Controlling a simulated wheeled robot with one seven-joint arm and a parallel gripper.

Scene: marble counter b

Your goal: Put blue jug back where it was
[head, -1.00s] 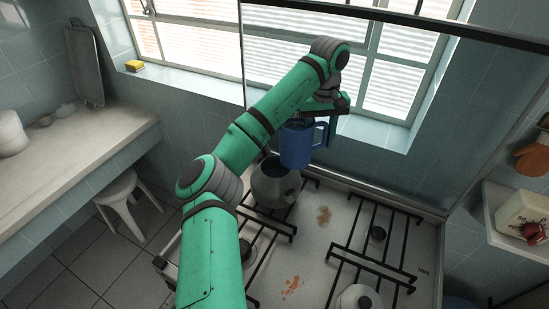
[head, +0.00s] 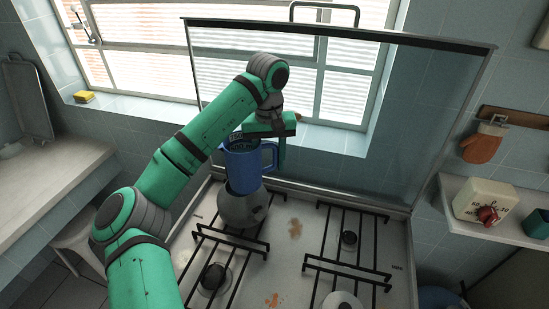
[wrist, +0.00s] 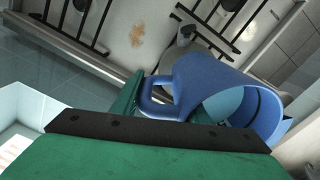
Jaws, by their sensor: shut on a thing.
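The blue jug (head: 244,174) hangs upright in the head view, above and behind a grey pot on the stove. Its lower edge overlaps the pot's top in the picture; I cannot tell whether they touch. My gripper (head: 280,150) is shut on the jug at its handle side. In the wrist view the jug (wrist: 205,80) lies right of the middle, with its handle pointing left and its open mouth at the lower right. My gripper (wrist: 130,105) is partly seen beside the handle. The exact contact is hidden.
The grey pot (head: 238,210) stands on the back left of the stove (head: 295,262). A raised glass lid (head: 440,125) stands along the stove's back, before the window. A yellow sponge (head: 84,97) lies on the sill. A shelf (head: 490,222) at right holds a cream box (head: 484,198).

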